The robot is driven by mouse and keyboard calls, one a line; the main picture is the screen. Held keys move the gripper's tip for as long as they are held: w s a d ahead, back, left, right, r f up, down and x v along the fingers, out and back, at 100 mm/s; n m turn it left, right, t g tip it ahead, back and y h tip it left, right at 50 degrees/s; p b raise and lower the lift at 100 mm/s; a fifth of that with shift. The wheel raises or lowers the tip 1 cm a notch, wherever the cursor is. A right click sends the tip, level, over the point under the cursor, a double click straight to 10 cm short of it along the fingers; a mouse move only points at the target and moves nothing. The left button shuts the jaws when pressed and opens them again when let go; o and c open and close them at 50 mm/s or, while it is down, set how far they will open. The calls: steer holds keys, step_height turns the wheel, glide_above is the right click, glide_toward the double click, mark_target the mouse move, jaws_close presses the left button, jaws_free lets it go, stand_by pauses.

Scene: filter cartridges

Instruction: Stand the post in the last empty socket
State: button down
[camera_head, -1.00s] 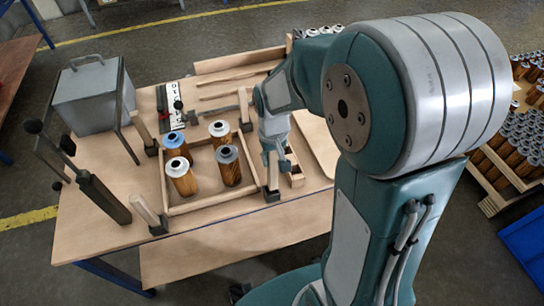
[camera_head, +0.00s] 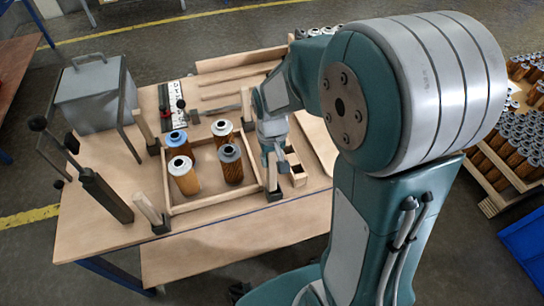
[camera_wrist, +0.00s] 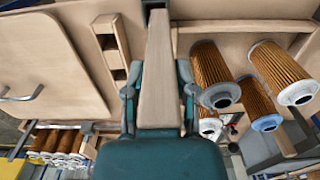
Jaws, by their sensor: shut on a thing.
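My gripper (camera_head: 276,150) is shut on a pale wooden post, which hangs below it at the near right corner of the cartridge tray (camera_head: 205,204). The post (camera_wrist: 158,75) fills the middle of the wrist view between the fingers. In the head view the post (camera_head: 272,172) reaches down to a black socket (camera_head: 272,195); I cannot tell whether it is fully seated. Other posts stand in black sockets at the near left (camera_head: 148,208), far left (camera_head: 142,127) and far right (camera_head: 243,104) corners.
Several brown filter cartridges (camera_head: 184,180) with blue, grey and white caps stand in the tray. A small wooden rack (camera_head: 298,178) with two openings lies just right of my gripper. A grey box (camera_head: 90,95) and a dark lever stand (camera_head: 105,197) are at left.

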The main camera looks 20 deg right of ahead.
steer(key=shift+f, duration=0.25)
steer(key=shift+c, duration=1.7)
jaws_free()
steer(key=shift+f, duration=0.1)
step_height(320, 180, up, 12)
steer(key=shift+f, duration=0.1)
steer(key=s+r+t, duration=0.2)
steer(key=s+r, duration=0.1)
steer(key=s, duration=0.4)
steer(key=s+r+t, duration=0.3)
steer(key=s, duration=0.4)
steer(key=shift+d+t, duration=0.3)
